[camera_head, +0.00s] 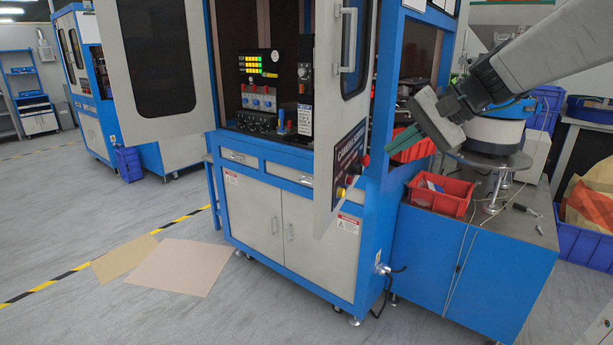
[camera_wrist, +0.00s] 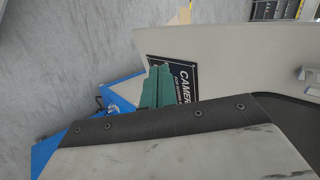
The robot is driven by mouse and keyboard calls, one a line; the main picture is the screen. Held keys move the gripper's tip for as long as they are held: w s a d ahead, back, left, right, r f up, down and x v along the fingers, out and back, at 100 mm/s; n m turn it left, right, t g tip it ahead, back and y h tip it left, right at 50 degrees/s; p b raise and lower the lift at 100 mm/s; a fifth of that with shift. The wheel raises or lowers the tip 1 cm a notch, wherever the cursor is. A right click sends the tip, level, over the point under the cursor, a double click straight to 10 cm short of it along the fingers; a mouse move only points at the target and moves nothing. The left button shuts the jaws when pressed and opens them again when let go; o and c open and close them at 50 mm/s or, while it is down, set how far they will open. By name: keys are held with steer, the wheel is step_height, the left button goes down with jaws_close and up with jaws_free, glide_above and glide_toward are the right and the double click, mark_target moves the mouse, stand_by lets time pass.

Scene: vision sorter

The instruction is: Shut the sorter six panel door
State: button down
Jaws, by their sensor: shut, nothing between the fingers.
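The sorter cabinet (camera_head: 385,215) is blue and white. Its right-hand white door (camera_head: 326,150) stands swung open toward me, with a dark window, a vertical handle (camera_head: 349,40), a dark "CAMERA" sign (camera_head: 350,148) and coloured buttons. The door panel (camera_wrist: 215,45) and its sign (camera_wrist: 184,84) also show in the wrist view. A left-hand white door (camera_head: 155,60) with a dark window also stands open. My gripper (camera_head: 391,148) has its green fingers together, just right of the sign side of the right door. In the wrist view the fingers (camera_wrist: 158,70) overlap the sign; contact cannot be told.
A blue side cabinet (camera_head: 475,265) with a red bin (camera_head: 440,195) and a round feeder (camera_head: 495,130) stands below and right of my arm. Cardboard sheets (camera_head: 185,266) lie on the floor at left.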

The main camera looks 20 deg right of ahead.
glide_toward(324, 177)
steer(key=s+f+x, duration=0.1)
steer(key=x, duration=0.4)
steer(key=shift+w+a+r, duration=0.25)
steer(key=shift+w+a, duration=0.05)
steer(key=shift+w, duration=0.3)
